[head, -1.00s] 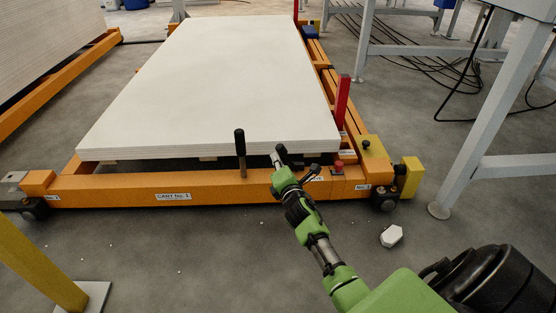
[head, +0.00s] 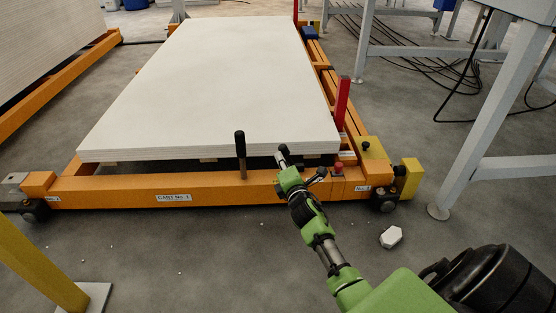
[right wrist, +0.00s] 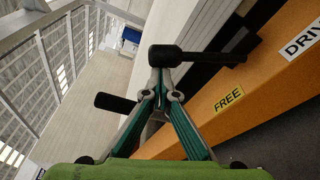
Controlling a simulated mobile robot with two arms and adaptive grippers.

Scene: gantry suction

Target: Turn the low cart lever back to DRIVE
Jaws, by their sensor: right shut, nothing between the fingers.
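The low cart lever (right wrist: 205,57) shows in the right wrist view as a dark bar with a thicker grip end, just beyond my fingertips. Its other end meets a dark mount, and in the picture it lies above the FREE label (right wrist: 228,98) and left of the DRIVE label (right wrist: 304,38). My right gripper (head: 283,158) is shut and empty, at the front beam of the orange cart (head: 110,192). It also shows in the right wrist view (right wrist: 160,88). Its tips overlap the lever's grip end; I cannot tell whether they touch. My left gripper is not in view.
A taller upright lever with a black grip (head: 240,143) stands left of my right gripper. A white slab stack (head: 210,85) lies on the cart. A red button (head: 338,168) and red post (head: 342,100) are to the right. Grey frame legs (head: 475,125) stand further right.

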